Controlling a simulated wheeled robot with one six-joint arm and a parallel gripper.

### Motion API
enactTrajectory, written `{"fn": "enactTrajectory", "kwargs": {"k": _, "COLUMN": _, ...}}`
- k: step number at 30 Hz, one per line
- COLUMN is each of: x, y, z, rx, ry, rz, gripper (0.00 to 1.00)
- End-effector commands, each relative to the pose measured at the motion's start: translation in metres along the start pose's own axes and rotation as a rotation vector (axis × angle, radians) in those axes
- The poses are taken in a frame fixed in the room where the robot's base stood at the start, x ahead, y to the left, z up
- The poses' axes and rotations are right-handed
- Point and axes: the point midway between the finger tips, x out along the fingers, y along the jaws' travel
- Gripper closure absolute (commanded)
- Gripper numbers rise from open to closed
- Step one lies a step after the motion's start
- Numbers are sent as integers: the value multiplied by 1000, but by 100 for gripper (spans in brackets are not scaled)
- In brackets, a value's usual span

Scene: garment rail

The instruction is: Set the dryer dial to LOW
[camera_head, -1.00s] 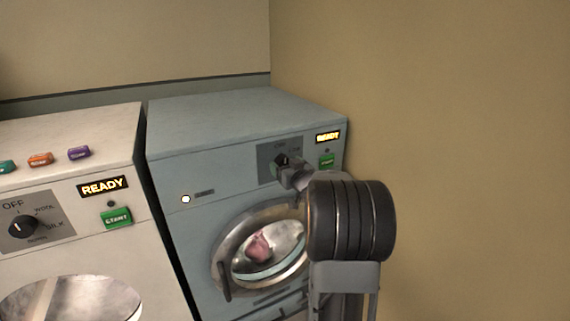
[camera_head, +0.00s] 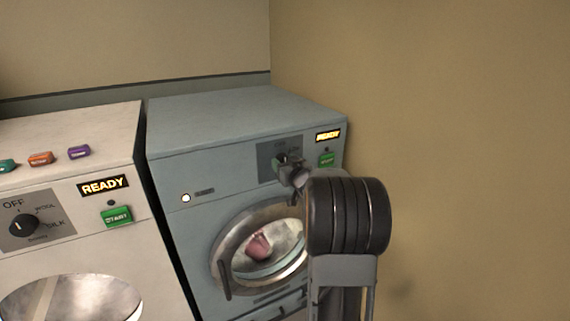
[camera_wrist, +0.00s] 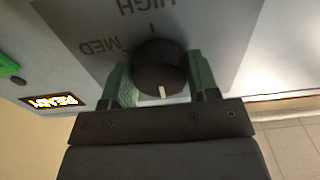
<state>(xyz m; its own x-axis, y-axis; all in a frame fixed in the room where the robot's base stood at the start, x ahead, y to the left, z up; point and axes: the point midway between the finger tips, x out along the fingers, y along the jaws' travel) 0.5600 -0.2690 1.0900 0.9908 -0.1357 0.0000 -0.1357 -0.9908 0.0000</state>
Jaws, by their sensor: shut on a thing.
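The dryer (camera_head: 235,115) is the blue-grey machine at the right, with a pink item behind its round door. Its black dial (camera_wrist: 160,66) sits on a grey panel (camera_wrist: 215,35). In the wrist view the label HIGH stands upside down above the dial and MED at its upper left. The dial's white pointer mark faces down in that view, away from HIGH. No LOW label is visible. My gripper (camera_wrist: 161,78) is shut on the dial, one green finger on each side. In the head view my gripper (camera_head: 285,165) partly covers the dial.
A lit READY sign (camera_head: 328,136) and a green start button (camera_head: 327,160) are right of the dial. A white washer (camera_head: 65,255) with its own dial (camera_head: 23,224) stands to the left. A wall (camera_head: 450,120) closes the right side.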

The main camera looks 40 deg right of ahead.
Motion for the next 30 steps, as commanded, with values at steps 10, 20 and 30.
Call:
{"fn": "enactTrajectory", "kwargs": {"k": 10, "x": 0, "y": 0, "z": -1, "rx": 66, "ry": -1, "rz": 0, "gripper": 69}}
{"fn": "enactTrajectory", "kwargs": {"k": 20, "x": 0, "y": 0, "z": -3, "rx": 333, "ry": -2, "rz": 0, "gripper": 69}}
{"fn": "enactTrajectory", "kwargs": {"k": 30, "x": 0, "y": 0, "z": -2, "rx": 650, "ry": -2, "rz": 1, "gripper": 69}}
